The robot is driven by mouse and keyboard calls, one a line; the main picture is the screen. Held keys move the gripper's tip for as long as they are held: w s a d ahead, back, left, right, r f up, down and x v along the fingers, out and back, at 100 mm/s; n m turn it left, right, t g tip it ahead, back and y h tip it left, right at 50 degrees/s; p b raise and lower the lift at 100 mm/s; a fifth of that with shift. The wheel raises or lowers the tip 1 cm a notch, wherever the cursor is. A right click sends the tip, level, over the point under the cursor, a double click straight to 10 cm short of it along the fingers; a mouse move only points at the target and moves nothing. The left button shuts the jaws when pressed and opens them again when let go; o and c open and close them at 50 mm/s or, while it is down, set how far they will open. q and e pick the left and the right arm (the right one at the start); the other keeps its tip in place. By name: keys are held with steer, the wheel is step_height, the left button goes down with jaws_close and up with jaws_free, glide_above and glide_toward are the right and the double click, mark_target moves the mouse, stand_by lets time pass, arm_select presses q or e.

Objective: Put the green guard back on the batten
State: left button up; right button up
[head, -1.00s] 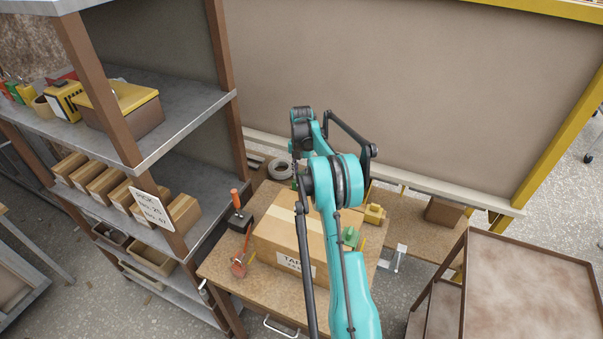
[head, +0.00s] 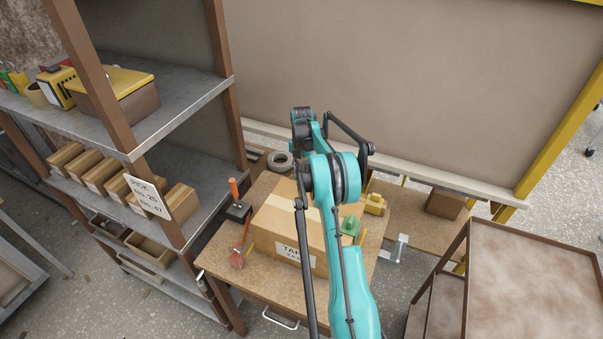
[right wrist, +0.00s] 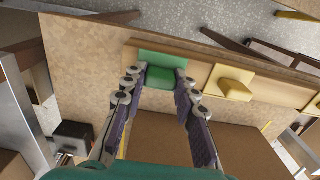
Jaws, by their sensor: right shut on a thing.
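In the right wrist view my right gripper (right wrist: 161,76) is shut on the green guard (right wrist: 163,62), with one finger at each side of it. The guard appears over the left part of the pale wooden batten (right wrist: 203,75); I cannot tell whether it touches it. A yellow block (right wrist: 235,83) sits on the batten to the right of the guard. In the head view my right arm hides the right gripper and the held guard. My left gripper is not in view.
A large taped carton (head: 275,225) stands in front of the batten on the workbench (head: 232,262). Another green piece (head: 351,225) shows right of it. A black block (head: 238,211) with an orange-handled tool stands left. Shelving (head: 190,105) is at left, a brown cart (head: 530,265) at right.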

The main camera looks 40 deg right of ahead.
steer(key=o, duration=1.1)
step_height(320, 180, up, 12)
